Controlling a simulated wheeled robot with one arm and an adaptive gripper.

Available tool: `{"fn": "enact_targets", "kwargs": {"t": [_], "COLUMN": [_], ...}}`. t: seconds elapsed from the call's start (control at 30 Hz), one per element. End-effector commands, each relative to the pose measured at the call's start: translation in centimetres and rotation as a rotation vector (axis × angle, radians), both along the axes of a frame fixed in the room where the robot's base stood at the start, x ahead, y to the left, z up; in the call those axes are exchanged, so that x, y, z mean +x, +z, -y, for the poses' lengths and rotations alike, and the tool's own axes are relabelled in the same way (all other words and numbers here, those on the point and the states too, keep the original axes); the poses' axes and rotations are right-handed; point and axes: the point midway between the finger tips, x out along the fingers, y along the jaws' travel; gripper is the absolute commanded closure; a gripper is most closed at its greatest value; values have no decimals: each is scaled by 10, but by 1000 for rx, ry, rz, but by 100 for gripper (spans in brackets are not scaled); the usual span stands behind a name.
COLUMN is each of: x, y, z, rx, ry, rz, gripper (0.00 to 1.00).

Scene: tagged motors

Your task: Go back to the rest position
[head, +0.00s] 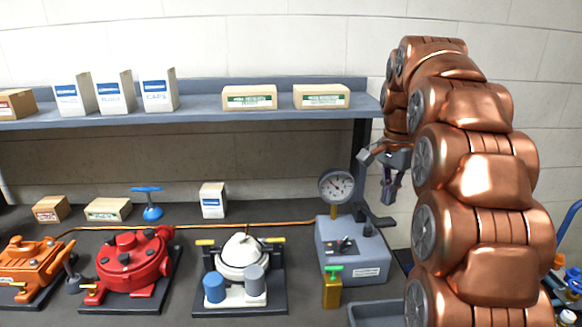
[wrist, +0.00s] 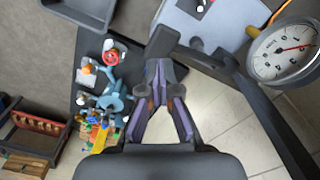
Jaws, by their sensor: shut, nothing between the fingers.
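My gripper (head: 389,198) hangs below my copper arm at the right of the head view, beside the post of the shelf and to the right of the pressure gauge. In the wrist view my gripper (wrist: 160,75) points away from the camera, with its fingertips together and nothing between them. It is apart from the bench and its objects.
A pressure gauge (head: 338,186) stands on a grey box (head: 352,250) close left of my gripper. Red (head: 133,258), orange (head: 30,262) and white (head: 241,258) motors sit on the bench. A shelf (head: 200,112) holds cartons. Tiled floor (wrist: 215,130) shows below my gripper.

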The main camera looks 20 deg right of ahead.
Motion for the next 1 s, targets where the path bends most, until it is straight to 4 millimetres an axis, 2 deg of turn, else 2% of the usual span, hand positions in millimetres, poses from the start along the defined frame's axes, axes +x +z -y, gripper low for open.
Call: {"fn": "enact_targets", "kwargs": {"t": [0.17,0.37,0.73,1.0], "x": [-4,-26,-86,-139], "y": [-1,-8,-35,-62], "z": [-7,-38,-99,-136], "rx": [1,8,26,42], "ry": [29,162,464,678], "rz": [-1,-18,-50,-74], "gripper": [100,100,100,100]}}
